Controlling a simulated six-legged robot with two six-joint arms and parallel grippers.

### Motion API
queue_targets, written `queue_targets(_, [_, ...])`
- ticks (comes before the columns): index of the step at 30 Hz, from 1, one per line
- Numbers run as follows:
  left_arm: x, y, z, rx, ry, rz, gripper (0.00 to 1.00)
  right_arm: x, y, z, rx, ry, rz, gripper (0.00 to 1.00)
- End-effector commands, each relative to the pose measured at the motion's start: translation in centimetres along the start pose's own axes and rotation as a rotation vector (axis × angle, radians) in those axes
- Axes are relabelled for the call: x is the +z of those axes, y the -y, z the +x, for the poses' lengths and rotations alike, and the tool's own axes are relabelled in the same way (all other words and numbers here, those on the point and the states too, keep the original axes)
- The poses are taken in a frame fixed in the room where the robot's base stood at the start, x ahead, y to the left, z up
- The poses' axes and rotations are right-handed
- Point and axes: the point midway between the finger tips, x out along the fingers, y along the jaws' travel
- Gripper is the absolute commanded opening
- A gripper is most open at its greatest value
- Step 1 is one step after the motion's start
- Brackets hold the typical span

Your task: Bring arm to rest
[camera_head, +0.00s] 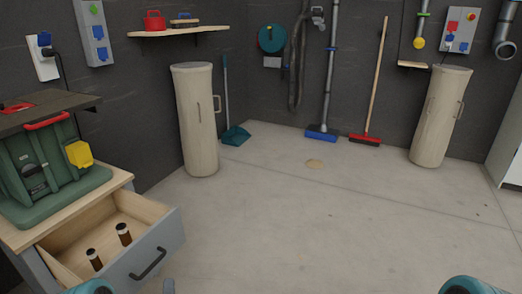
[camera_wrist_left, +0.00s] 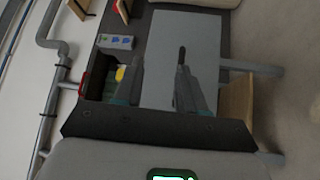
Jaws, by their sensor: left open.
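My left gripper (camera_wrist_left: 158,62) is open and empty in the left wrist view, with its two grey fingers apart in front of a light grey panel (camera_wrist_left: 205,35). A teal part of my left arm shows at the bottom left. A teal part of my right arm shows at the bottom right, and my right gripper is out of the picture.
An open drawer (camera_head: 163,232) at the left holds two dark cylinders (camera_head: 124,234). A green case (camera_head: 50,165) stands above it. Two pale cylindrical cabinets (camera_head: 194,120) (camera_head: 438,120), a blue broom (camera_head: 322,133) and a red broom (camera_head: 365,139) stand farther back. The middle floor is mostly clear.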

Motion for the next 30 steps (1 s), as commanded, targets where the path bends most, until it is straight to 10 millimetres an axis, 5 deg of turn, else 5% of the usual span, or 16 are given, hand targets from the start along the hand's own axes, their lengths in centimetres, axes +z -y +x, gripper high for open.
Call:
queue_targets(5, [6.3, 2.4, -3.6, -0.344, 0.310, 0.195, 0.40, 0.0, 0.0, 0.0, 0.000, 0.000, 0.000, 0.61])
queue_targets(9, [9.4, 5.7, -10.3, -0.612, 0.628, 0.414, 0.40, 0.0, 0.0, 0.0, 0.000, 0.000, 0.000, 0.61])
queue_targets(15, [10.3, 8.2, -21.4, -0.869, 1.098, 0.642, 0.40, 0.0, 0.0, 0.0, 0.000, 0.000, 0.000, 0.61])
queue_targets(21, [9.5, 8.2, -30.1, -0.956, 1.545, 0.763, 0.40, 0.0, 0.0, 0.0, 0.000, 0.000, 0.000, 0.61])
queue_targets(30, [8.3, -0.3, -29.2, -0.922, 1.610, 0.802, 0.40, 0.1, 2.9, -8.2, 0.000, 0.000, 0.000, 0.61])
